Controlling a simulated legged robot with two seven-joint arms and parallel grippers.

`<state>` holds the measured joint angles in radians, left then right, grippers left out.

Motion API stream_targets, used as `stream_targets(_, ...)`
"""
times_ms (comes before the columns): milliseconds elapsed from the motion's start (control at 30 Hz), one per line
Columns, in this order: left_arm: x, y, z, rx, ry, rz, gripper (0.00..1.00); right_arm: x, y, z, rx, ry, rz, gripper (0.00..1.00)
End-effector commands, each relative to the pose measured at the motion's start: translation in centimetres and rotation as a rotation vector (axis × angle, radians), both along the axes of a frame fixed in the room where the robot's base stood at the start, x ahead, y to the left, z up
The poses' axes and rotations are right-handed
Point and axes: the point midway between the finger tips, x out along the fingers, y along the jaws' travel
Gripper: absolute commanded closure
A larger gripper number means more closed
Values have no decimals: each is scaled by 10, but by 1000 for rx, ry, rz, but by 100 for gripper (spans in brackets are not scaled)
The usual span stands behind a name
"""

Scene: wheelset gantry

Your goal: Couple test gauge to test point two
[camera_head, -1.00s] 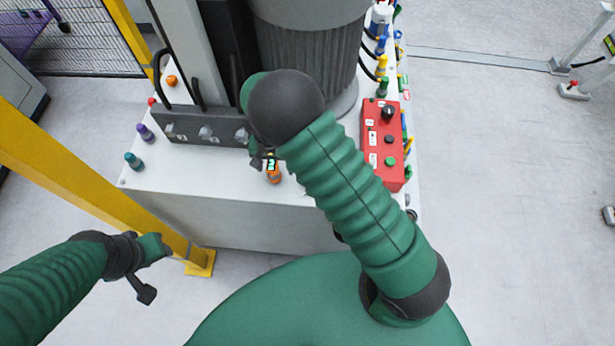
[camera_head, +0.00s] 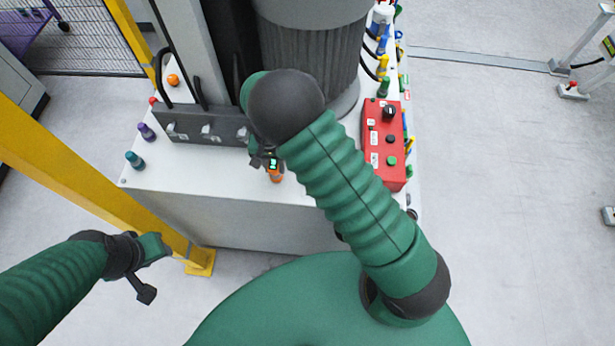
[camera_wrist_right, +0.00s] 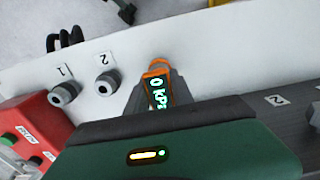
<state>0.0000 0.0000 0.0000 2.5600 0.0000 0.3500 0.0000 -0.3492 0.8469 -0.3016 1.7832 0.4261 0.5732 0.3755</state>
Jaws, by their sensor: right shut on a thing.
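The test gauge (camera_head: 276,175) is small and orange with a lit display. In the right wrist view the gauge (camera_wrist_right: 158,67) reads 0 kPa and sits between the fingers of my right gripper (camera_wrist_right: 157,98), which is shut on it. In the head view my right gripper (camera_head: 264,160) is partly hidden by its arm. Two grey round fittings stand on the white top: one labelled 1 (camera_wrist_right: 63,93), one labelled 2 (camera_wrist_right: 106,82). The gauge is apart from both, to their right. My left gripper (camera_head: 153,270) is open and empty, off the cabinet's front left.
A dark block (camera_head: 190,122) with several fittings is on the white cabinet (camera_head: 215,182); its label 2 shows in the wrist view. A red control box (camera_head: 383,155) is to the right. A large grey column stands behind. A yellow post (camera_head: 85,178) is at left.

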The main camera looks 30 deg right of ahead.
Motion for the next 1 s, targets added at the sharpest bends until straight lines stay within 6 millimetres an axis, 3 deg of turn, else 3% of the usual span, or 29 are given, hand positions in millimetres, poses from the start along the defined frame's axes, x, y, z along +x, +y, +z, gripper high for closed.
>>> stream_targets(700, 0, 0, 0, 0, 0, 0, 64, -2, -5, -1, -6, 6, -4, 100)
stream_targets(1000, 0, 0, 11, 0, 0, 0, 64, -2, -5, 12, -5, 3, -4, 100)
